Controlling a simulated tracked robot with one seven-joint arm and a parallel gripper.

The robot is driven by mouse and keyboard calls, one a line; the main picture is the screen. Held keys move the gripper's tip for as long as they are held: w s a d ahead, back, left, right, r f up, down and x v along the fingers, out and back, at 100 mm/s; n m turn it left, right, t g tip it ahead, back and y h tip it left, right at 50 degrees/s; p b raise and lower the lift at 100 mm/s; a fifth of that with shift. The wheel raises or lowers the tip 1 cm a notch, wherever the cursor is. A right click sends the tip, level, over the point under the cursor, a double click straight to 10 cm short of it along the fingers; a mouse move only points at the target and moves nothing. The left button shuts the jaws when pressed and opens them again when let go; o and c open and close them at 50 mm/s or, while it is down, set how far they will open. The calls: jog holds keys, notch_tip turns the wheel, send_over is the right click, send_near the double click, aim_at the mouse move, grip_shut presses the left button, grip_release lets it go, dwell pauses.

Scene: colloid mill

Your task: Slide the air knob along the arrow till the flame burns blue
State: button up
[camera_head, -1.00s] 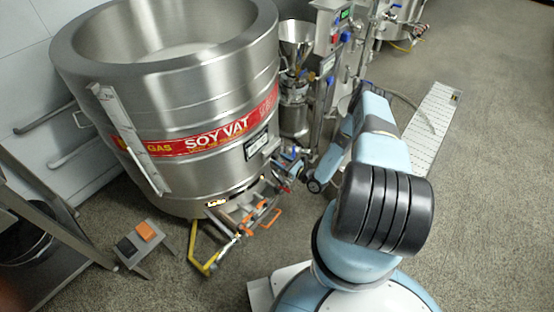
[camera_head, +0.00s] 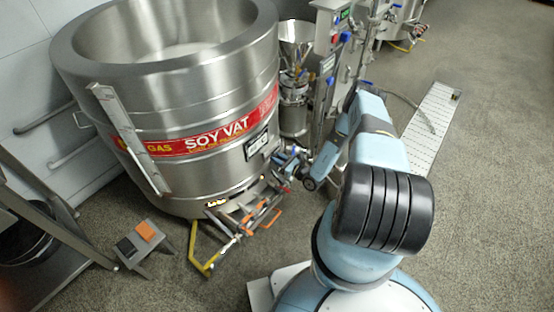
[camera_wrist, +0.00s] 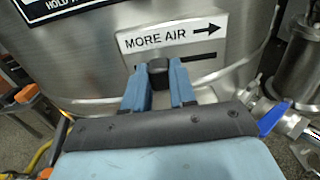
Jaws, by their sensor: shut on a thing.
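The air knob (camera_wrist: 157,67) is a small dark block at the left of the visible slot in the wrist view. Above it the white plate (camera_wrist: 170,36) reads MORE AIR, with an arrow pointing right. My gripper (camera_wrist: 159,76) has its blue fingers on both sides of the knob and is shut on it. The dark slot (camera_wrist: 204,56) runs on to the right of the fingers. In the head view, a small yellow flame (camera_head: 214,203) shows low on the steel soy vat (camera_head: 205,110). The knob cannot be made out in the head view.
A blue-handled valve (camera_wrist: 272,118) juts out right of my fingers in the wrist view. Orange-handled pipework (camera_head: 262,215) and a yellow bar (camera_head: 197,252) stand before the vat. A small pedal stand (camera_head: 144,242) is at left. Open floor lies to the right.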

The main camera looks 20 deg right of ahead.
grip_shut()
jog(key=shift+w, duration=0.1)
jog(key=w+d, duration=0.2)
jog(key=d, duration=0.1)
jog(key=shift+w+d, duration=0.1)
jog(key=shift+w, duration=0.1)
jog(key=o, duration=0.8)
grip_release()
jog(key=shift+s, duration=0.1)
jog(key=v, duration=1.3)
jog(key=shift+s+d, duration=0.25)
jog(key=shift+s, duration=0.05)
